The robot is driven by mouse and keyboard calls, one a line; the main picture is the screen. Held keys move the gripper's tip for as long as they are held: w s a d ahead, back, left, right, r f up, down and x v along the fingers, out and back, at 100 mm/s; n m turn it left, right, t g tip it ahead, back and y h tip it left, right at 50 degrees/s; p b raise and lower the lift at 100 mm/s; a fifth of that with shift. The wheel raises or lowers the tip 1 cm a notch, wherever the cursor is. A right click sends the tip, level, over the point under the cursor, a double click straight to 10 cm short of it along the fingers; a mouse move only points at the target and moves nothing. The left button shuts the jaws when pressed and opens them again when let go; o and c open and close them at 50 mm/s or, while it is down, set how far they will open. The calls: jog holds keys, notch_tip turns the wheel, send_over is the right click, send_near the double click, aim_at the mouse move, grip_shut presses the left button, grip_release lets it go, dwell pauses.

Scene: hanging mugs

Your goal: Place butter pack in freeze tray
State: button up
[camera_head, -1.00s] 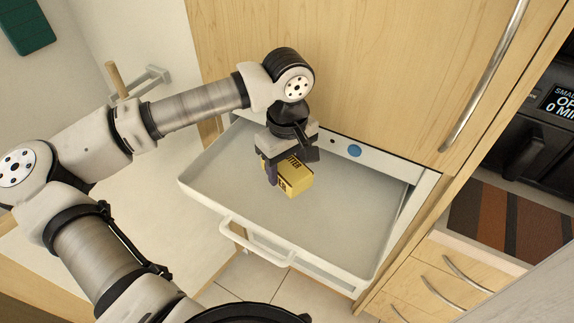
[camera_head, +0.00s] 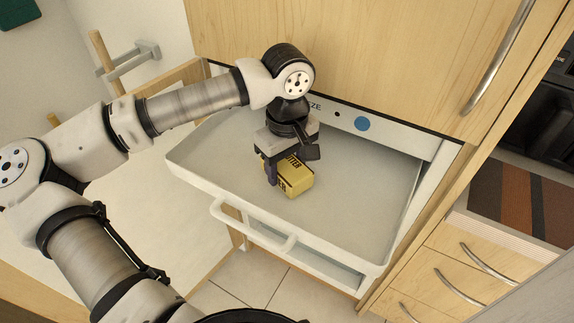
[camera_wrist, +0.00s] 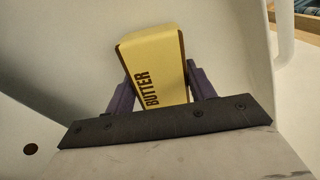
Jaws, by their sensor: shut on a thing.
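The yellow butter pack (camera_head: 296,177) with dark "BUTTER" lettering is held between the purple fingers of my gripper (camera_head: 272,170). In the wrist view the butter pack (camera_wrist: 158,65) sits between both fingers of my gripper (camera_wrist: 162,88). The freeze tray (camera_head: 350,225) is a pulled-out pale grey drawer with a white front handle. My gripper and the butter pack are over the tray's inside, left of its middle. I cannot tell whether the pack touches the tray floor. The rest of the tray floor looks empty.
A wooden door panel (camera_head: 370,50) with a long metal handle (camera_head: 497,57) rises behind the tray. Wooden drawers (camera_head: 450,270) stand at the right. A striped mat (camera_head: 520,200) lies on a surface at right. The tray's right side is free.

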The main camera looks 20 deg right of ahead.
jog(key=shift+f+b, duration=0.5)
dwell(0.4)
jog(key=o, duration=1.2)
jog(key=shift+o, duration=0.4)
jog(key=shift+o, duration=1.3)
jog(key=shift+r, duration=0.15)
notch_tip(320, 180, up, 14)
jog(key=b, duration=0.1)
jog(key=shift+f, duration=0.2)
